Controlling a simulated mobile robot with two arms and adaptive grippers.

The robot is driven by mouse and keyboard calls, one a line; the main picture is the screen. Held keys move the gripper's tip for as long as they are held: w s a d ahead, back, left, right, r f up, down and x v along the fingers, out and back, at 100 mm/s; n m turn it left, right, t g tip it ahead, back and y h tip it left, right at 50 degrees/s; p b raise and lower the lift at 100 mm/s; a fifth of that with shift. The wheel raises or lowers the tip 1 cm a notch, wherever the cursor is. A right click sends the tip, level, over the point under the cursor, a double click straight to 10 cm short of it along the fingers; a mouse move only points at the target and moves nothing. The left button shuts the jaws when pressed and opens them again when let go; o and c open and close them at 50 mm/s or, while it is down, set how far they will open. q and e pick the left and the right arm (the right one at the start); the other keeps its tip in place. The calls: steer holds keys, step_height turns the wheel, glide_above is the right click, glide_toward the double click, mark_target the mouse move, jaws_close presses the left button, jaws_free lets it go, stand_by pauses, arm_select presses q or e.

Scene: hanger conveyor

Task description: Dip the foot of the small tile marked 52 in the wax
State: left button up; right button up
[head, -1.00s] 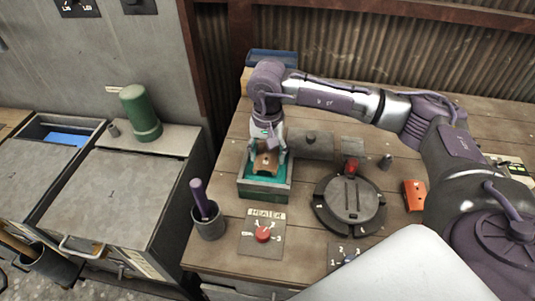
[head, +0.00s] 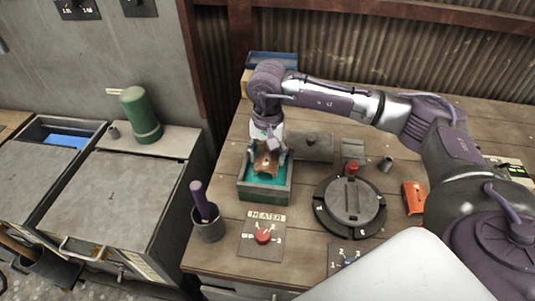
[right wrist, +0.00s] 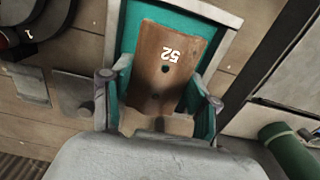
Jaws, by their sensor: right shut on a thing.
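The small brown tile marked 52 (right wrist: 168,62) is held between the fingers of my right gripper (head: 268,148). In the right wrist view its number faces the camera and appears upside down. In the head view the tile (head: 266,163) is tilted over the box of teal wax (head: 265,196). Its lower end overlaps the teal surface; I cannot tell how deep it is, or whether it touches. The box also shows around the tile in the right wrist view (right wrist: 222,14). My left gripper is not in view.
The heater dial (head: 263,236) and a dark cup with a purple-handled tool (head: 207,227) are in front of the wax box. A round dark device (head: 350,208) is to its right, an orange object (head: 414,198) further right. A green cylinder (head: 141,115) stands at left.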

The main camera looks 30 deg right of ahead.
steer(key=shift+r+p, duration=1.05)
steer(key=shift+r, duration=1.45)
